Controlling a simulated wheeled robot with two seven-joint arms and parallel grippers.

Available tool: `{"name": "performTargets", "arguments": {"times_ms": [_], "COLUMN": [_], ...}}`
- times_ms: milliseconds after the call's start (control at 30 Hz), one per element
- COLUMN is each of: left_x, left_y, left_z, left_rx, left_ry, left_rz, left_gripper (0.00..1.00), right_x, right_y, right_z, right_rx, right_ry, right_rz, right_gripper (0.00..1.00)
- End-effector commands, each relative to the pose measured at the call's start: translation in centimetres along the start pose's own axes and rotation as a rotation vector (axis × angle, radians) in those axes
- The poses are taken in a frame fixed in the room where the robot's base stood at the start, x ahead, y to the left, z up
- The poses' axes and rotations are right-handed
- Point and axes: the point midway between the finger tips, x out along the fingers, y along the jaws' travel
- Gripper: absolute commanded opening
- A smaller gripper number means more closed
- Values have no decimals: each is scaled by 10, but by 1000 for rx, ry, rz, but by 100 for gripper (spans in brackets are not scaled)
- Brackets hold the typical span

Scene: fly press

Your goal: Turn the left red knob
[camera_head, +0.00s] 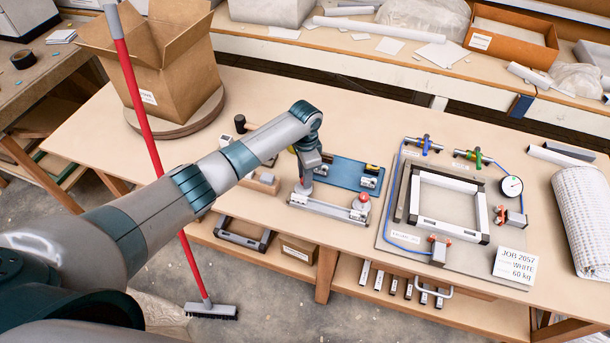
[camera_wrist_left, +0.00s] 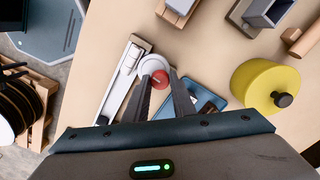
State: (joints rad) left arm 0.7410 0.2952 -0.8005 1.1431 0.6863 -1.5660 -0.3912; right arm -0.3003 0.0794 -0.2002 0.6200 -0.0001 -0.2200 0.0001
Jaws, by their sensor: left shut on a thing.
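The left red knob (camera_wrist_left: 158,77) sits on a round white base at the end of a pale metal bar (camera_wrist_left: 127,75). My left gripper (camera_wrist_left: 163,80) is shut on this knob, one finger on each side, in the left wrist view. In the head view my left gripper (camera_head: 305,181) points down over the left end of the bar (camera_head: 328,207) and mostly hides the knob there. The right red knob (camera_head: 362,198) stands free on its white base at the bar's right end. My right gripper is in neither view.
A blue plate (camera_head: 350,174) lies behind the bar. A framed fixture (camera_head: 448,207) with a gauge (camera_head: 511,187) stands to the right. A cardboard box (camera_head: 155,65) is at the back left. A red-handled broom (camera_head: 137,90) rises beside my arm.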

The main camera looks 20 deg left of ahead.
Motion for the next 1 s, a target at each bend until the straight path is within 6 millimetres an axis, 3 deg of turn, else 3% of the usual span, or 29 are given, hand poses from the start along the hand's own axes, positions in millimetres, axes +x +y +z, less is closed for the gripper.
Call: {"name": "performTargets", "arguments": {"times_ms": [1000], "left_x": [0], "left_y": [-1], "left_z": [-1], "left_rx": [893], "left_ry": [3], "left_rz": [-3], "left_gripper": [1], "right_x": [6], "right_y": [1], "right_z": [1], "right_rx": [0], "right_ry": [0], "right_rz": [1], "right_gripper": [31]}}
